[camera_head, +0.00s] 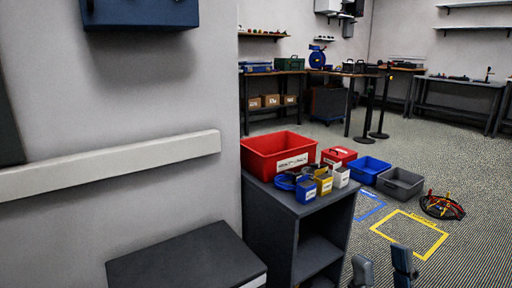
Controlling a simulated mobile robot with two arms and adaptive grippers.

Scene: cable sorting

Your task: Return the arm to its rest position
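The fingers of my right gripper (381,256) rise from the bottom edge, right of centre. They stand apart with nothing visible between them, and the rest of that arm is out of frame. The gripper is in front of and to the right of a dark shelf unit (271,217). My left gripper is not in view. A red bin (258,162) with a white label stands on the unit. In front of it are a blue cable coil (286,182) and small blue, yellow and white containers. A tangle of dark cable with red and yellow parts (441,206) lies on the floor.
A red box (338,154), a blue bin (365,171) and a grey bin (400,186) stand behind the unit. Yellow tape (410,235) marks a square of bare floor. A wall with a pale rail (110,165) fills the left. Workbenches (460,83) line the back.

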